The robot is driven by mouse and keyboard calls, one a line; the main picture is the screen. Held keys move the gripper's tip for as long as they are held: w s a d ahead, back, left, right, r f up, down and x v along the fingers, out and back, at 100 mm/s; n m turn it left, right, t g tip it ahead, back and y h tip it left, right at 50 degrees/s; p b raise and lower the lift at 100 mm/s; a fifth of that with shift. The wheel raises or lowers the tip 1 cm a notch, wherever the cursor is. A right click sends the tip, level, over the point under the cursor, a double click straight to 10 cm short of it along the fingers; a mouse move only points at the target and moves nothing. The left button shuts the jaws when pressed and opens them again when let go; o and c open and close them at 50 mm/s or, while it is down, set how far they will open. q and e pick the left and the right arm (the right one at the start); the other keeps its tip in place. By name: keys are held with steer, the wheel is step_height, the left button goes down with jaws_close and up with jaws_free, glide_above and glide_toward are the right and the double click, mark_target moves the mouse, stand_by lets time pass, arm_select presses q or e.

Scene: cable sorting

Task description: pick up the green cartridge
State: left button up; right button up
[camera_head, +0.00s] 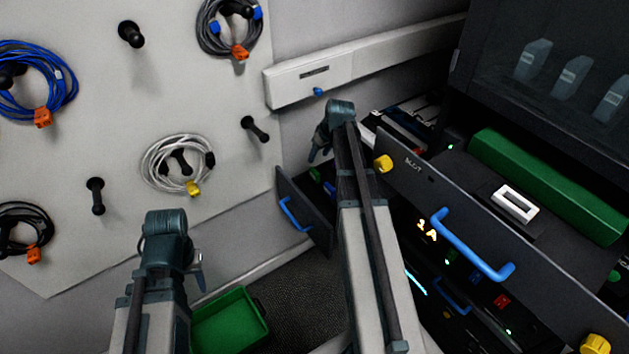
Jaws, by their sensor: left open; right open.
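A long green block, which looks like the green cartridge (550,185), lies at the right behind the dark front panel (440,190) with a blue handle. A white rectangular frame (515,203) sits just in front of it. My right gripper (318,152) is open, near the wall at upper centre, well left of the cartridge and apart from it. My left gripper (198,272) is open at lower left, in front of the pegboard and far from the cartridge. Both grippers appear empty; their fingers are small and partly hidden by the wrists.
A pegboard (100,155) on the left holds coiled cables, including blue (62,100) and white (150,165) ones. A green bin (232,325) stands at the bottom. A small open drawer (305,215) is at centre. Yellow knobs (383,163) project from the panel. A dark cabinet (550,70) stands behind.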

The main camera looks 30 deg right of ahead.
mark_target(314, 170)
steer(key=b+x, duration=0.2)
steer(key=d+b+x, duration=0.1)
steer(key=b+x, duration=0.4)
steer(key=x, duration=0.1)
steer(key=shift+w+d+f+b, duration=0.1)
steer(key=shift+d+f+b, duration=0.1)
steer(key=shift+b, duration=0.15)
steer(key=b+x, duration=0.5)
steer(key=shift+w+f, duration=0.15)
steer(key=shift+f, duration=0.15)
steer(key=shift+r, duration=0.1)
jaws_close()
